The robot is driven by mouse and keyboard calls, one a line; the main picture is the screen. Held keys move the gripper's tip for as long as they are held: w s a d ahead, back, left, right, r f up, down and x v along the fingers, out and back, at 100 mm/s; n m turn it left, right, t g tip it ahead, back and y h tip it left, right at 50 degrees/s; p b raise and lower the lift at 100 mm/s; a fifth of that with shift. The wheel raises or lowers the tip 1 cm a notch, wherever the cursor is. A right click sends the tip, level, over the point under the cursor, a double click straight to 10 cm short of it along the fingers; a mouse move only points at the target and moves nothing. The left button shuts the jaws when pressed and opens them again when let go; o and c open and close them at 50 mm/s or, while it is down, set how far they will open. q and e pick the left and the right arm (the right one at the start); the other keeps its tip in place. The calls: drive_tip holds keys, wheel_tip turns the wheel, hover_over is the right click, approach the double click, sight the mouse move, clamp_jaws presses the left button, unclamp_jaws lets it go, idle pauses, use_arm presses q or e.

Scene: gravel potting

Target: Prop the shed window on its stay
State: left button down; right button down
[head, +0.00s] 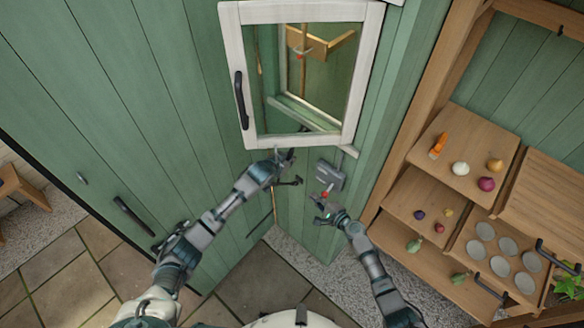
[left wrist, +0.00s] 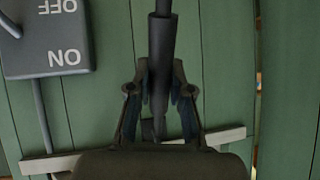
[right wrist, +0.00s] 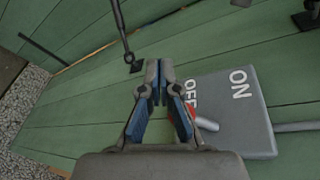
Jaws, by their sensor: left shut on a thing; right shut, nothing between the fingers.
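The shed window (head: 365,85) has a white sash with a black handle (head: 241,100) on its left side. The sash stands open, away from the sill behind it. My left gripper (head: 285,160) is just below the sash's bottom edge. In the left wrist view it is shut on a dark bar, apparently the stay (left wrist: 160,50), which runs up between the fingers. My right gripper (head: 325,205) is shut and empty below the switch box (head: 330,175).
A dark rod (right wrist: 122,30) ends near a small plate on the green wall in the right wrist view. Wooden shelves (head: 410,195) with vegetables stand at the right. A black door handle (head: 133,215) is at lower left. The paved floor (head: 125,270) is clear there.

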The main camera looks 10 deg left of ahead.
use_arm(q)
drive_tip(key=shift+w+r, duration=0.15)
drive_tip(key=shift+r, duration=0.1)
use_arm(e)
wheel_tip(320, 180, up, 7)
drive_tip(key=w+a+m+y, duration=0.1)
drive_tip(key=w+a+y, duration=0.1)
use_arm(q)
drive_tip(key=shift+a, duration=0.1)
use_arm(e)
drive_tip(key=r+x, duration=0.1)
drive_tip(key=x, duration=0.9)
drive_tip(key=shift+t, duration=0.3)
use_arm(q)
drive_tip(key=shift+r, duration=0.1)
use_arm(e)
drive_tip(key=shift+f, duration=0.1)
